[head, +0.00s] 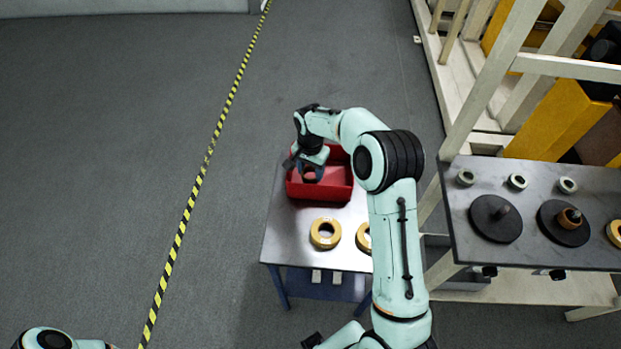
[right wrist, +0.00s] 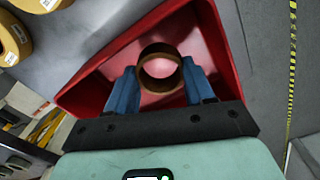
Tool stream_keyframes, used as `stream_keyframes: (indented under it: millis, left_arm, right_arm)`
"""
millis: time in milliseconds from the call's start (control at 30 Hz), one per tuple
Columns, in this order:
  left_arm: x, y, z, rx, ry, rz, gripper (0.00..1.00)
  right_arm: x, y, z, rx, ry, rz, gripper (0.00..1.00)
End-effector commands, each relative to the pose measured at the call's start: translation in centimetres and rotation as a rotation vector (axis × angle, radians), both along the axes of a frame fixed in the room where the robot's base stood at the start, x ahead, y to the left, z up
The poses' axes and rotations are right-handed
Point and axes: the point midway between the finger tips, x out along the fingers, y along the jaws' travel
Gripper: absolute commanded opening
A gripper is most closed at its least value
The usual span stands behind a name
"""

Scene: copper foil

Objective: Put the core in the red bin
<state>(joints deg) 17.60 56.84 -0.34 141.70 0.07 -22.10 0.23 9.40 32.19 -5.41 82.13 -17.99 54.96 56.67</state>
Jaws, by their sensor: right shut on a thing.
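The core, a short brown ring (right wrist: 160,86), is in the right wrist view between the blue fingers of my right gripper (right wrist: 161,80). The fingers are shut on it from both sides, and I see through its hole to the red floor. The red bin (head: 339,188) stands on the small metal table in the head view. My right gripper (head: 310,169) is over the left part of the bin, pointing down. The red bin (right wrist: 228,32) surrounds the core in the right wrist view; whether the core touches the floor I cannot tell. My left gripper is not in view.
Yellow-tan rolls (head: 325,233) lie on the small table (head: 285,240) in front of the bin, one partly behind my arm. A dark-topped bench (head: 470,240) at right holds small rings and black discs (head: 495,218). Open floor lies left, with a striped line.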

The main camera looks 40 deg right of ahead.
Motion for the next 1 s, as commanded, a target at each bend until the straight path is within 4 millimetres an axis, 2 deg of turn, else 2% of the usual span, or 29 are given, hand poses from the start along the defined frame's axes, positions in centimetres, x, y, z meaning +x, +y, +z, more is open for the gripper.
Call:
stream_keyframes:
  millis: [167,367,767,800,833,867,1000]
  left_arm:
    - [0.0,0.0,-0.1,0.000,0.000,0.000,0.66]
    - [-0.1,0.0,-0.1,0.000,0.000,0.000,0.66]
    - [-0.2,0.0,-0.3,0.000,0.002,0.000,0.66]
    - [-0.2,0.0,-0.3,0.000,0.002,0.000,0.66]
    - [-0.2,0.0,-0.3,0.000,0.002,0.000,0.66]
    - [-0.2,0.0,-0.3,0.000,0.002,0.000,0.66]
    - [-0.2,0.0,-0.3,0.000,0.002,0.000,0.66]
  right_arm:
    - [0.0,0.0,-1.5,0.000,0.001,0.000,0.25]
    - [0.0,0.0,-4.3,0.001,0.000,-0.001,0.25]
    - [0.0,0.0,-4.9,0.000,0.000,0.000,0.25]
    - [0.0,0.0,-4.8,0.000,-0.001,0.000,0.66]
    - [0.0,0.0,-4.7,0.000,-0.001,0.000,0.76]
    - [0.0,0.0,-4.7,0.000,-0.001,0.000,0.78]
    - [0.0,0.0,-4.7,0.000,-0.001,0.000,0.78]
